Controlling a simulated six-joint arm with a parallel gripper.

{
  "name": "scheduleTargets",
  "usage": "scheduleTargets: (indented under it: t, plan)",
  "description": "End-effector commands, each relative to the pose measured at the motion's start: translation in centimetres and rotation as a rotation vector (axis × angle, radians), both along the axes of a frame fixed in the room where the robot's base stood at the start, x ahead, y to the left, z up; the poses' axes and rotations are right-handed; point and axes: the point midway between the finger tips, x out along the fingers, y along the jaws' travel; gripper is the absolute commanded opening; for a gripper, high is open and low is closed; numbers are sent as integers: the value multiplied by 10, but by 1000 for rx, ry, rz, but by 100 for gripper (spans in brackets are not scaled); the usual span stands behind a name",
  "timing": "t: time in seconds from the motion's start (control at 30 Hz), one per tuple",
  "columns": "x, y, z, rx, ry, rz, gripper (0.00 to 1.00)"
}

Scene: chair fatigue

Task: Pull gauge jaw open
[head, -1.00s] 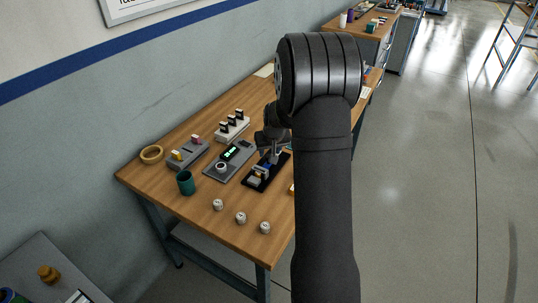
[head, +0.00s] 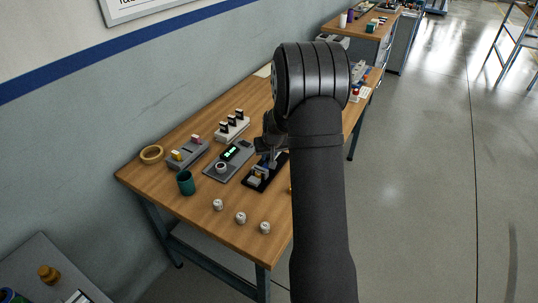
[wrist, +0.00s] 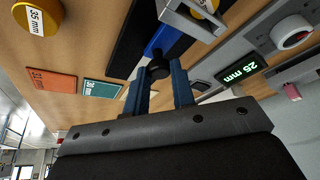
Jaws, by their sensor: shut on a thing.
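The gauge's black base (head: 272,178) lies near the middle of the table, with a pale and dark block at its near end. In the wrist view the gauge's black base (wrist: 135,40) shows with a blue jaw part (wrist: 170,36) and a round black knob (wrist: 159,66). My gripper (wrist: 159,80) is shut on the black knob, one blue-grey finger on each side. In the head view my gripper (head: 270,157) is over the far part of the gauge, partly hidden by my arm. How far apart the jaws stand is hard to tell.
A grey unit with a green display (wrist: 240,71) reading 25 mm stands beside the gauge. An orange card (wrist: 52,84) and a teal card (wrist: 101,91) lie on the other side. A green cup (head: 186,183) and several white knobs (head: 240,217) stand toward the near edge.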

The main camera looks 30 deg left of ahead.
Motion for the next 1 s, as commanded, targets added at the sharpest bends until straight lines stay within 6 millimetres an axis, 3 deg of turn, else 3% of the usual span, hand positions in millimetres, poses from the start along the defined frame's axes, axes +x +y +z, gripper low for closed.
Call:
scheduleTargets:
  t: [0.33, 0.67, 0.7, 0.8, 1.0]
  plan:
    - [40, 0, 0, 0, -2, -2, 0]
    - [47, 0, 1, 2, -5, -2, 0]
    - [48, -1, 1, 2, -5, -2, 25]
    - [48, -1, 1, 2, -5, -2, 44]
    - [46, 0, 0, 0, -3, -1, 44]
